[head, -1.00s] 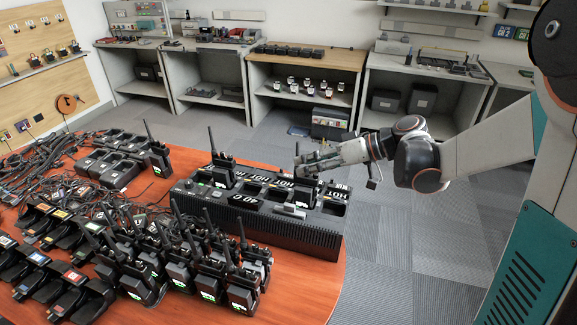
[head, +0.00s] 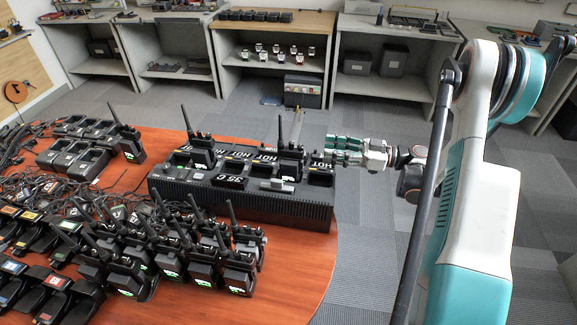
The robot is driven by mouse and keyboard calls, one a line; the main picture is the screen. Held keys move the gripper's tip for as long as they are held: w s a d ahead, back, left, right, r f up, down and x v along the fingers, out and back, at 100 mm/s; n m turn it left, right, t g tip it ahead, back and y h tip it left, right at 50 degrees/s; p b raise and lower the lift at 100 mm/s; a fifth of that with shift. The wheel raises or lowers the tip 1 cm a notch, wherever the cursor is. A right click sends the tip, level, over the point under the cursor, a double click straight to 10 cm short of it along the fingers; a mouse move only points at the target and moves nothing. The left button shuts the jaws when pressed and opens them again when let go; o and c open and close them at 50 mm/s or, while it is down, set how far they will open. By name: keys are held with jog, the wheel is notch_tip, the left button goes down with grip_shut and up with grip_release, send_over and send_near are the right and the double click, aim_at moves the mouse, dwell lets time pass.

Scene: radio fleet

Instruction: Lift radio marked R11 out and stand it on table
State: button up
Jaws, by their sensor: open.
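A long black multi-slot charger (head: 245,206) stands on the orange-red table (head: 300,262). One black radio (head: 199,141) stands upright at its back left, and another black radio (head: 289,154) stands upright toward its right end. The R11 mark is too small to read, so I cannot tell which radio bears it. My gripper (head: 332,150) is open and empty at the charger's right end. It points left, toward the right-hand radio, with a small gap between them.
Several radios (head: 175,262) with antennas stand crowded at the table's front. A lone radio (head: 130,146) stands beside small chargers (head: 72,160) at the left. Tangled cables (head: 60,190) cover the left side. The table's right end is bare.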

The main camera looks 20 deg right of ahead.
jog(key=b, duration=0.2)
send_near(291, 142)
jog(key=w+a+f, duration=0.1)
jog(key=w+a, duration=0.2)
jog(key=a, duration=0.1)
jog(key=shift+s+b+x, duration=0.15)
jog(key=shift+b+x, duration=0.35)
jog(key=shift+x, duration=0.8)
jog(key=shift+s+b+x, duration=0.15)
jog(key=shift+b+x, duration=0.3)
jog(key=shift+x, duration=0.9)
jog(key=shift+a+r, duration=0.1)
jog(key=shift+a, duration=0.05)
grip_shut()
